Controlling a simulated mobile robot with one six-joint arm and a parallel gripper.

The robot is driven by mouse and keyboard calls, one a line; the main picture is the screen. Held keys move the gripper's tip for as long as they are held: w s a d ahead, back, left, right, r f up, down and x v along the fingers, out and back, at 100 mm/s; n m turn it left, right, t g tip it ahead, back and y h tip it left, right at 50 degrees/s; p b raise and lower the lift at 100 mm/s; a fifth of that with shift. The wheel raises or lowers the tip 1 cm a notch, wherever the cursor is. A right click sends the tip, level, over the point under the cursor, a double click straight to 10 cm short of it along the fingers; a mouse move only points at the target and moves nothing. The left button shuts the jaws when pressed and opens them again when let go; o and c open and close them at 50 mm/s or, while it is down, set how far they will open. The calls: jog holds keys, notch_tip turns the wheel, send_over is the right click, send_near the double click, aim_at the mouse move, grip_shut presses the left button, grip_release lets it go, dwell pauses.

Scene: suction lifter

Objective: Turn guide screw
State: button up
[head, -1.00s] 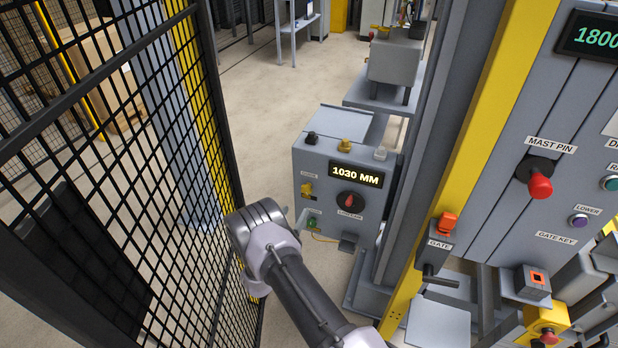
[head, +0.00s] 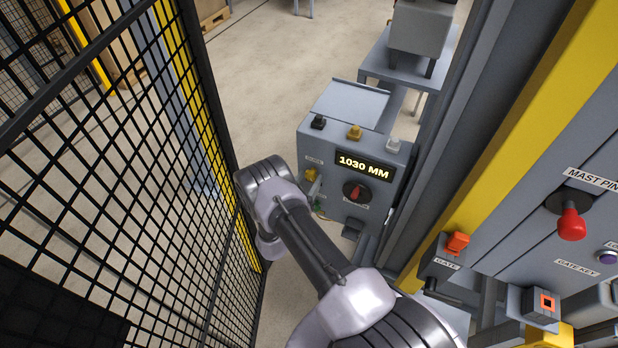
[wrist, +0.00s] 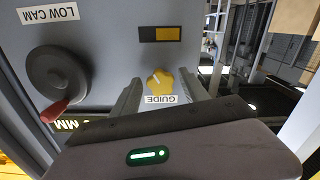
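The guide screw (wrist: 159,82) is a yellow knob with a pale pointer mark, beside an upside-down GUIDE label (wrist: 160,99) in the wrist view. My gripper (wrist: 160,79) is open, with one grey finger to each side of the knob in the picture. I cannot tell whether the fingertips reach past the knob or touch it. In the head view the yellow guide screw (head: 311,174) is on the left of the grey control box's front (head: 335,150). My wrist is just left of it there, and my fingers are mostly hidden.
The box has a 1030 MM display (head: 364,166) and a dark dial with a red pointer (head: 356,191). The wrist view shows a dark wheel with a red handle (wrist: 58,82) at left. A black mesh fence (head: 150,190) stands close to my arm's left. A mast stands right of the box.

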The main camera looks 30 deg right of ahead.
grip_shut()
jog(key=shift+m, duration=0.3)
jog(key=m, duration=0.6)
jog(key=shift+w+r+m, duration=0.1)
jog(key=shift+w+m, duration=0.05)
jog(key=shift+m, duration=0.15)
jog(key=m, duration=0.7)
jog(key=shift+w+a+r, duration=0.1)
jog(key=shift+r, duration=0.05)
jog(key=m+p, duration=0.1)
jog(key=m, duration=0.3)
jog(key=shift+r+m, duration=0.1)
jog(key=shift+m, duration=0.2)
jog(key=m+p, duration=0.1)
jog(key=m, duration=0.2)
jog(key=shift+r+m, duration=0.1)
jog(key=shift+m, duration=0.2)
jog(key=m+p, duration=0.1)
jog(key=m, duration=0.2)
jog(key=shift+m, duration=0.3)
jog(key=shift+m+p, duration=1.05)
jog(key=shift+m, duration=0.75)
